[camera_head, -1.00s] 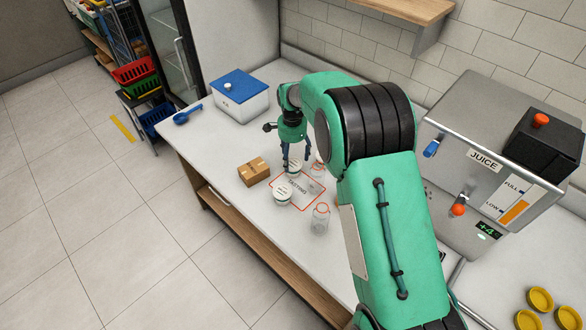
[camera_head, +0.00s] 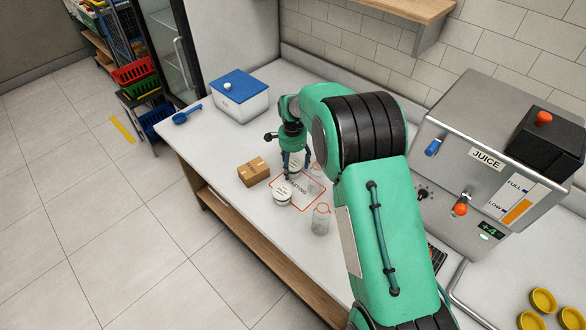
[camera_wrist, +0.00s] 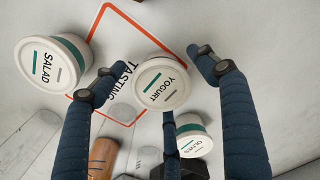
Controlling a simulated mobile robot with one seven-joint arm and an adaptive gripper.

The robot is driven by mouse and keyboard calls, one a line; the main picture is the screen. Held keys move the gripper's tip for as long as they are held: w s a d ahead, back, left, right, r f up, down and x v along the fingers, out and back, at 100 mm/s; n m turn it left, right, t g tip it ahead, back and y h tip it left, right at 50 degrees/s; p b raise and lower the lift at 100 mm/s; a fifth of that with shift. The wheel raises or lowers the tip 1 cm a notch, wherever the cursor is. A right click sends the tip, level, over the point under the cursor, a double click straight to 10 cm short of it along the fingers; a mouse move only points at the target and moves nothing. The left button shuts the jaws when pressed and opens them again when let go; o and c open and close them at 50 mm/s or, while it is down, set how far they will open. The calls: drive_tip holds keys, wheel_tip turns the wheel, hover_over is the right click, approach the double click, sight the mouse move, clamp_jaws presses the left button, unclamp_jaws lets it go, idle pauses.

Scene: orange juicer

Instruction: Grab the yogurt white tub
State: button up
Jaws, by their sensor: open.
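The yogurt tub (camera_wrist: 162,84) is white and round, with a "YOGURT" lid and a green stripe. In the wrist view it sits between the spread fingers of my gripper (camera_wrist: 158,76), which is open with nothing clasped. In the head view my gripper (camera_head: 291,172) points down over the tubs and partly hides them. The similar salad tub (camera_wrist: 52,63) stands to the left, outside the fingers. The olives tub (camera_wrist: 192,135) is below the yogurt tub in the wrist view, partly hidden by a finger.
The red-outlined "TASTING" mat (camera_head: 318,207) lies under this area. A cardboard box (camera_head: 253,172) stands to the left and a clear bottle (camera_head: 320,219) in front. The blue-lidded container (camera_head: 240,97) is farther back. The juice machine (camera_head: 490,175) stands at right.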

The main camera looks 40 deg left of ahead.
sight(293, 163)
drive_tip(key=shift+c, duration=0.5)
drive_tip(key=c, duration=1.1)
drive_tip(key=shift+r, duration=0.2)
wheel_tip(293, 163, up, 10)
drive_tip(key=shift+f+p, duration=0.15)
drive_tip(key=shift+p, duration=0.75)
